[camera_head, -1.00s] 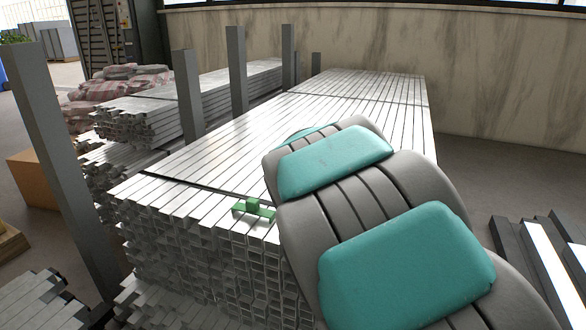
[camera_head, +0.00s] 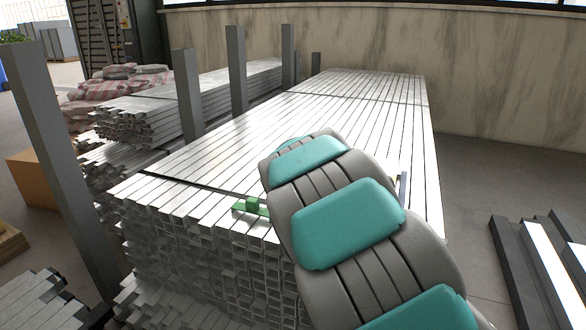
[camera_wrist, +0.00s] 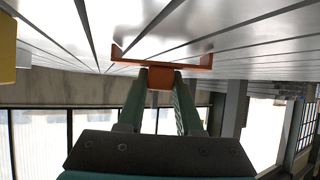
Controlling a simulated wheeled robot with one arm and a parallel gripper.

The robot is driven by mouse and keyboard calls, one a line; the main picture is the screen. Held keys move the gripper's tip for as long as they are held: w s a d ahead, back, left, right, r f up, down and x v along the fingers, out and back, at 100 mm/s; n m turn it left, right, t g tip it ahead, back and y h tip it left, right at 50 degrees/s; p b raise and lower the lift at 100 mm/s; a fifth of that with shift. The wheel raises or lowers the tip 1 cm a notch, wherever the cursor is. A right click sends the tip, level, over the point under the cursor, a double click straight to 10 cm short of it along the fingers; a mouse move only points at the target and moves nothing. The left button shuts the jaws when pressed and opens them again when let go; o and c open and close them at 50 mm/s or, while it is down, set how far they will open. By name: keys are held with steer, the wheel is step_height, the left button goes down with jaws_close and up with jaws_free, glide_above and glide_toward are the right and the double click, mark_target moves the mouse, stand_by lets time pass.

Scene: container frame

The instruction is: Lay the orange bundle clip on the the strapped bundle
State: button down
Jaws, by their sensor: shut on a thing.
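The orange bundle clip (camera_wrist: 160,58) is a flat bar with short upturned ends, seen in the wrist view. My gripper (camera_wrist: 161,76) is shut on the clip's middle tab. The clip is close to the silvery top of the strapped bundle (camera_wrist: 230,50); I cannot tell whether it touches. In the head view the strapped bundle (camera_head: 215,150) is a long stack of metal square tubes with dark straps across its top. My arm hides the gripper and the clip there.
A green clip (camera_head: 250,206) sits at the bundle's near end, partly behind my arm. Grey posts (camera_head: 188,95) stand along the left side, with a second tube stack (camera_head: 135,125) beyond. Dark and white beams (camera_head: 535,255) lie at right. The bundle's far top is clear.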

steer(key=shift+f, duration=0.1)
steer(key=c, duration=0.6)
jaws_free()
